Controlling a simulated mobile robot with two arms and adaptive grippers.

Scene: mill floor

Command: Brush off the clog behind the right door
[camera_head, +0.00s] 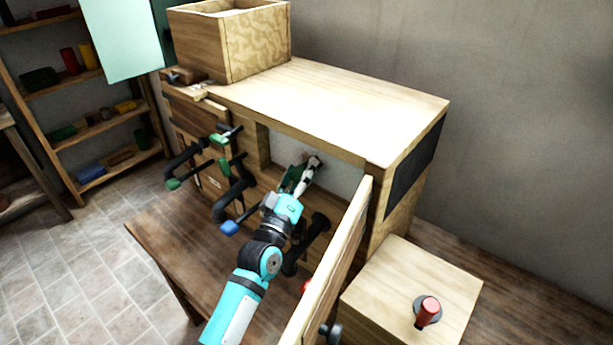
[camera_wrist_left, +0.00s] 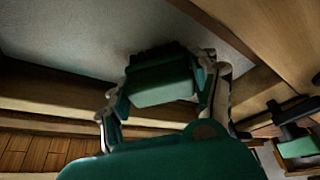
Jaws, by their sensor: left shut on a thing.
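The wooden cabinet (camera_head: 330,100) stands on a dark table. Its right door (camera_head: 335,260) is swung open toward me, with the opening behind it exposed. My left gripper (camera_head: 303,175) reaches into this opening, close to the pale back panel (camera_head: 345,173). In the left wrist view the gripper (camera_wrist_left: 162,95) is shut on a green block with a dark, bristly far edge, which looks like a brush (camera_wrist_left: 163,82). The dark edge is at or near the pale panel (camera_wrist_left: 70,35); I cannot tell if they touch. I cannot make out a clog. My right gripper is not in view.
Black levers with green (camera_head: 220,140) and blue (camera_head: 229,228) ends stick out left of my arm. An open wooden bin (camera_head: 230,45) sits on top. A wooden box (camera_head: 385,290) with a red-handled knob (camera_head: 428,310) stands right of the door. Shelves (camera_head: 95,130) stand far left.

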